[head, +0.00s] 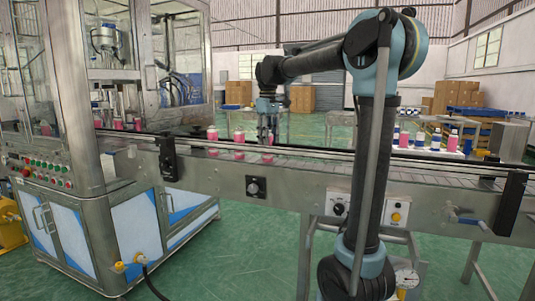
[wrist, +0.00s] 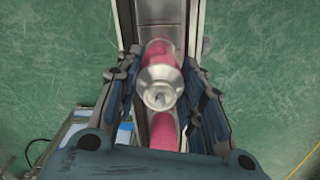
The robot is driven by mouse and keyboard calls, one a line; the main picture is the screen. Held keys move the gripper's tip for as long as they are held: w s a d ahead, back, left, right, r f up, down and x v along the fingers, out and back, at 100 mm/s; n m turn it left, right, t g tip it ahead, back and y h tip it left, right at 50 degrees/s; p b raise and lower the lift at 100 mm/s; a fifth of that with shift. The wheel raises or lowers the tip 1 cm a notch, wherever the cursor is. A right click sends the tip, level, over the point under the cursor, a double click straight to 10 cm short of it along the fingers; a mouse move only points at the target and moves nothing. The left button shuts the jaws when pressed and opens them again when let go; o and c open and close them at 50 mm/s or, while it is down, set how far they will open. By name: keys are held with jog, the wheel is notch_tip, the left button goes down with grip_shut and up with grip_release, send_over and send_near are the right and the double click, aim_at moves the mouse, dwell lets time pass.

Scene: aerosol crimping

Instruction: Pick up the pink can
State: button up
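Several pink cans with silver tops stand on the conveyor (head: 330,175). One pink can (wrist: 160,52) shows in the wrist view with its silver domed top towards the camera, between the two fingers of my gripper (wrist: 165,58). The fingers are spread, with a gap on each side near the tips. A second pink can (wrist: 164,130) shows behind it, partly covered by my gripper. In the head view my gripper (head: 268,125) points down over the conveyor at a pink can (head: 267,140), which it partly hides. Two more pink cans (head: 239,138) (head: 212,133) stand to its left.
A glass-walled machine (head: 110,90) stands at the left, with more pink cans inside. The conveyor's rails (head: 450,160) run along both sides of the cans. Cardboard boxes (head: 303,98) are farther back.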

dwell(0.3)
notch_tip(320, 180, up, 10)
dwell(0.6)
